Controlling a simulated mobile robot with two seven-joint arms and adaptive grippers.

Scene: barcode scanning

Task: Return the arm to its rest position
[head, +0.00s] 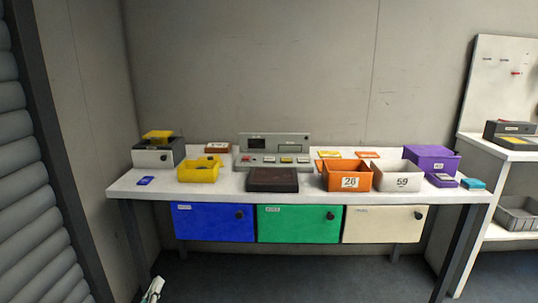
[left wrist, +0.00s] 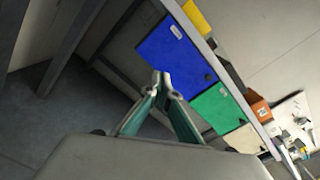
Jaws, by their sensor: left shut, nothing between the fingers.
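My left gripper (head: 152,290) shows at the bottom left of the head view, low in front of the table and apart from it. In the left wrist view its two green-grey fingers (left wrist: 162,82) come together at the tips with nothing between them. Behind them are the blue drawer (left wrist: 176,52) and the green drawer (left wrist: 222,108) under the table. My right gripper is not seen in the head view.
The white table (head: 225,187) holds a yellow bin (head: 199,172), a grey console (head: 273,145), a dark box (head: 272,180), an orange bin (head: 347,175), a white bin (head: 398,176) and a purple bin (head: 430,158). A shelf (head: 490,147) stands at right. The floor in front is clear.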

